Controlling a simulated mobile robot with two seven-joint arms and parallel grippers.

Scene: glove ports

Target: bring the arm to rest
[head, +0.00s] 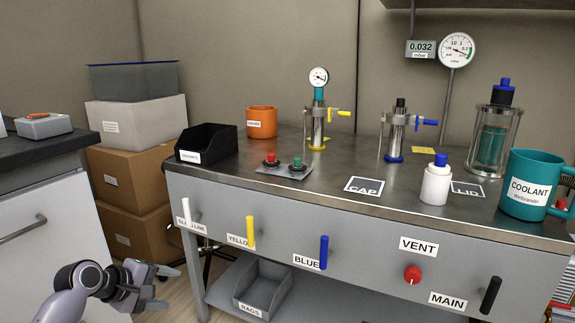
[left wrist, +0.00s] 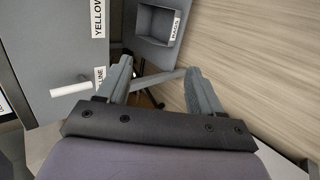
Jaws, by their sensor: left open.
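My left arm comes in at the lower left of the head view. Its gripper (head: 160,287) is open and empty, in the air in front of the bench's left end, below the white handle (head: 186,212). In the left wrist view the two fingers (left wrist: 158,92) are spread with nothing between them. The white handle also shows there (left wrist: 72,89), left of the fingers and apart from them. My right gripper is in neither view.
The metal bench (head: 330,190) carries a black bin (head: 207,146), a white bottle (head: 436,185) and a teal coolant mug (head: 530,200). Yellow (head: 250,232), blue (head: 323,252) and black (head: 490,295) handles stick out from its front. A grey rags bin (head: 262,290) sits below. Cardboard boxes (head: 130,180) stand behind.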

